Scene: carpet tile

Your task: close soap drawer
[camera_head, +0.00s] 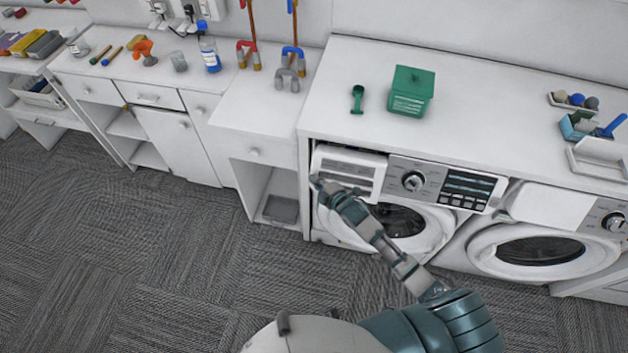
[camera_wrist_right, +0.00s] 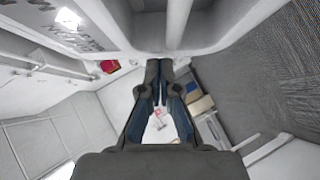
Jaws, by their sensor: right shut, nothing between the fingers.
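The soap drawer (camera_head: 350,163) is the white drawer at the upper left of the left washing machine (camera_head: 418,182). My right gripper (camera_head: 318,182) is at the drawer's lower left corner, in front of the machine. In the right wrist view the gripper's fingers (camera_wrist_right: 160,70) are together with nothing between them. A white edge and ledge (camera_wrist_right: 150,45) lie just beyond the fingertips there. I cannot tell whether they touch. My left gripper is not in view.
A second washing machine (camera_head: 548,240) is to the right. An open cabinet (camera_head: 275,190) is to the left. The grey carpet in front is clear.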

